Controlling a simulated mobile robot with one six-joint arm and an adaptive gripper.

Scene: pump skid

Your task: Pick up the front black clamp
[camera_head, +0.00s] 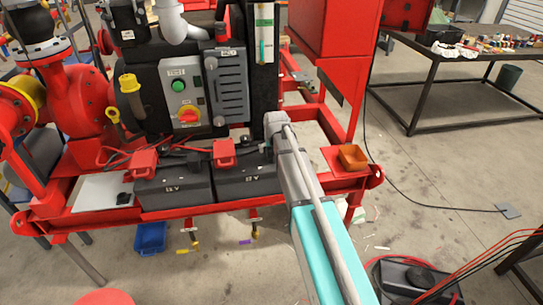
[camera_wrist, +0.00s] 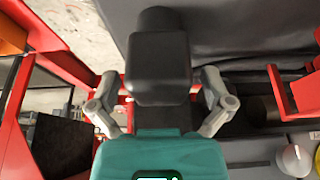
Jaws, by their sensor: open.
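In the wrist view, a black block-shaped clamp (camera_wrist: 160,70) with a rounded end lies between the two fingers of my gripper (camera_wrist: 160,92). The fingers are apart on its left and right, and I see no clear contact. Their depth relative to the clamp is hard to judge. In the head view, my gripper end (camera_head: 273,128) is over the right end of the right battery (camera_head: 240,182). My arm hides most of the clamp there.
A red clamp (camera_head: 223,152) sits on the same battery, with another red clamp (camera_head: 144,163) on the left battery (camera_head: 172,192). The control box (camera_head: 184,92) is behind.

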